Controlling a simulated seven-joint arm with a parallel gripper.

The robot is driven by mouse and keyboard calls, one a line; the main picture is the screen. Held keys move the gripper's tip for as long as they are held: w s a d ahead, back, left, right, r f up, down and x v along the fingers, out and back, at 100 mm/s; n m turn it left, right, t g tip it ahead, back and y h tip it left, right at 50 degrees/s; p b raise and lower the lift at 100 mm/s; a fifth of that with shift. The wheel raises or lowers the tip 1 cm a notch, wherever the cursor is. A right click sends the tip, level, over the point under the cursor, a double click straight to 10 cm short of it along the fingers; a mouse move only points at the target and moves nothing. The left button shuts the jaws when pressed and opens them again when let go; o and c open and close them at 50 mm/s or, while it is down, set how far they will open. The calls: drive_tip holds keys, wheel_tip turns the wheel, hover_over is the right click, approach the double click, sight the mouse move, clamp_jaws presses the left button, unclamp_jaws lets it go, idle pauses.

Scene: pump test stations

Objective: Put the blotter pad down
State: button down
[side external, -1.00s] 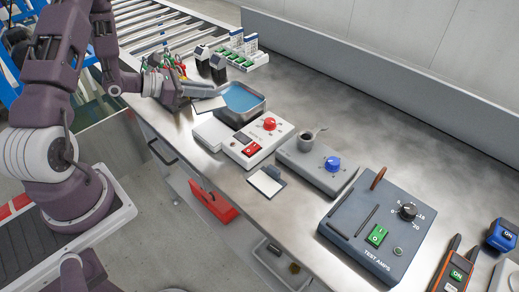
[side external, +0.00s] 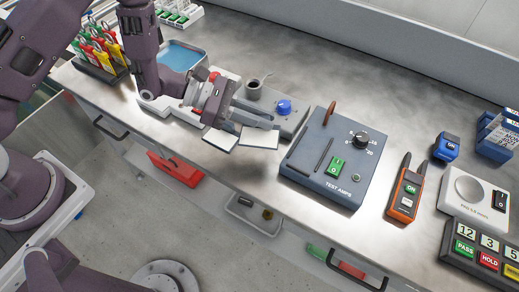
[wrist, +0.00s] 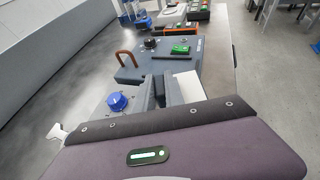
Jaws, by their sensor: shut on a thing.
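My gripper (side external: 268,123) is shut on the blotter pad (side external: 260,138), a flat white pad. The pad is held near the bench's front edge, between the grey station with the blue knob (side external: 284,107) and the dark blue test amps box (side external: 334,158). Whether it touches the bench, I cannot tell. In the wrist view the white pad (wrist: 190,86) shows beside the grey fingers (wrist: 160,92). A white clipboard-like pad (side external: 219,141) lies on the bench just left of the held pad. My gripper hides part of the stations behind it.
The steel bench (side external: 400,90) has bare room behind the test amps box. An orange handheld meter (side external: 406,192) and a small blue device (side external: 446,147) stand to the right. A tray with a blue inside (side external: 181,55) and a rack of coloured clips (side external: 98,50) are at left.

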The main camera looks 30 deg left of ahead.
sight(261, 140)
wheel_tip(261, 140, down, 8)
drive_tip(key=shift+f, duration=0.2)
drive_tip(key=shift+f, duration=0.1)
drive_tip(key=c, duration=1.4)
unclamp_jaws()
